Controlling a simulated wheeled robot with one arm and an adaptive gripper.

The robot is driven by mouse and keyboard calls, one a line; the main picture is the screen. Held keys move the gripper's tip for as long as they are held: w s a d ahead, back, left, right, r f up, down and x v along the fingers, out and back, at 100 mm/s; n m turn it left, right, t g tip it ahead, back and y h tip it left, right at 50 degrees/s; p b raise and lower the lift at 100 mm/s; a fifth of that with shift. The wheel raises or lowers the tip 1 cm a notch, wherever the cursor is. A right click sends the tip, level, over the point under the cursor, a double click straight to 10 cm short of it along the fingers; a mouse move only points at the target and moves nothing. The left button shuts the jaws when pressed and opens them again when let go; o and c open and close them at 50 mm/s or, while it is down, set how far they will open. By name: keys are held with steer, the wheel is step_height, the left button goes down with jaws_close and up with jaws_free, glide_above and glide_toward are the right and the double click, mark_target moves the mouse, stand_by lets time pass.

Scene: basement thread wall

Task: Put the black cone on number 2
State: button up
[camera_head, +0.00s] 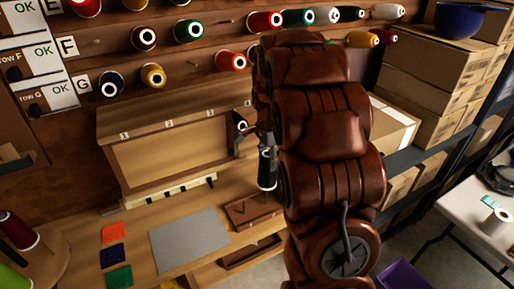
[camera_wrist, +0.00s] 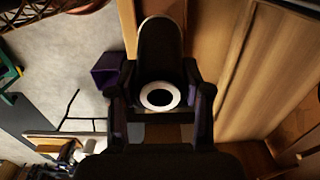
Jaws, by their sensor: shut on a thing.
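The black cone (camera_head: 267,172) hangs roughly upright in my gripper (camera_head: 262,148), in front of the right end of a wooden box and above the desk. In the wrist view the cone (camera_wrist: 160,50) sits between the two fingers of my gripper (camera_wrist: 160,100), its white-ringed end facing the camera. The fingers are shut on it. The number 2 label (camera_head: 169,122) is on the box's upper front edge, to the left of the cone and apart from it. My arm hides much of the area on the right.
The wooden box (camera_head: 165,160) bears number labels including 1 (camera_head: 124,135) and 3 (camera_head: 210,112). A grey mat (camera_head: 188,240), coloured squares and a small wooden tray (camera_head: 252,210) lie on the desk. Thread cones line the wall above. Cardboard boxes (camera_head: 430,100) stand on the right.

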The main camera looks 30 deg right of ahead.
steer(key=shift+w, duration=0.15)
step_height(320, 180, down, 4)
steer(key=shift+d+r, duration=0.1)
stand_by(0.5)
stand_by(0.4)
